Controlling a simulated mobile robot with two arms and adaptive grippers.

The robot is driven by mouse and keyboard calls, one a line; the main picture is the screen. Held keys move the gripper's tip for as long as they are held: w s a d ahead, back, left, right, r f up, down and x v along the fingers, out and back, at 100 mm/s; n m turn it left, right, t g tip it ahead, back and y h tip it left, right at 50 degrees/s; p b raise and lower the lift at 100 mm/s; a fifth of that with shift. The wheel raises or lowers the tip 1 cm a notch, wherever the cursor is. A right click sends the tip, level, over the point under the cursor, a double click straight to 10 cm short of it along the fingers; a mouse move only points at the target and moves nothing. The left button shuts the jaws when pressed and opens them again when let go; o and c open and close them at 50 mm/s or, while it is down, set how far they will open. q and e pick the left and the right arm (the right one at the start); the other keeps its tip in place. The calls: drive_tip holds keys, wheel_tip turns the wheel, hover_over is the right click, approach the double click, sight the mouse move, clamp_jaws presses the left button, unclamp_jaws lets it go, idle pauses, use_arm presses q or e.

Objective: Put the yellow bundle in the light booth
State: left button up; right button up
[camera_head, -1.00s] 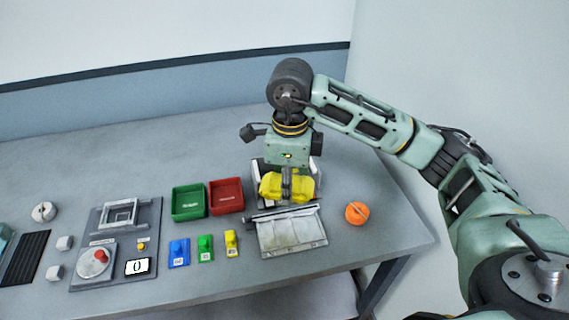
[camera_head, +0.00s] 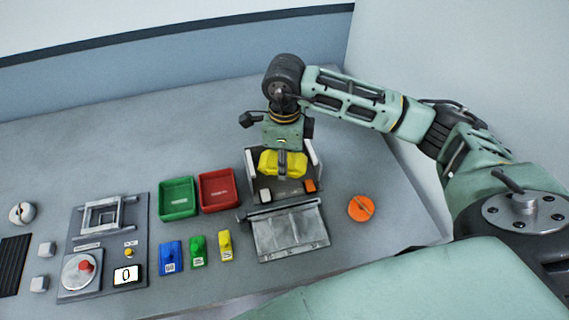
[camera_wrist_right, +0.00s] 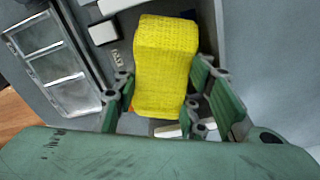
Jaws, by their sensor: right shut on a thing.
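The yellow bundle (camera_head: 269,166) is held crosswise in my right gripper (camera_head: 283,165). The right wrist view shows the yellow woven bundle (camera_wrist_right: 165,60) between the gripper's two green fingers (camera_wrist_right: 162,92). The light booth (camera_head: 260,209) is a dark open box with pale side walls and a grey ribbed door folded down at its front. In the head view the bundle overlaps the booth's rear interior, and whether it touches the booth floor cannot be told. The gripper hides the booth's back. My left gripper is out of view.
A white block (camera_head: 266,194) and an orange block (camera_head: 310,186) are at the booth's front. Red (camera_head: 217,190) and green (camera_head: 177,198) trays stand left of it. An orange disc (camera_head: 361,208) lies to the right. Blue, green and yellow pieces sit left of the door (camera_head: 291,234).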

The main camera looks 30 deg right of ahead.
wheel_tip(320, 180, down, 2)
drive_tip(key=shift+f, duration=0.4)
drive_tip(key=o, duration=0.8)
drive_tip(key=shift+r, duration=0.15)
drive_tip(key=shift+o, duration=0.4)
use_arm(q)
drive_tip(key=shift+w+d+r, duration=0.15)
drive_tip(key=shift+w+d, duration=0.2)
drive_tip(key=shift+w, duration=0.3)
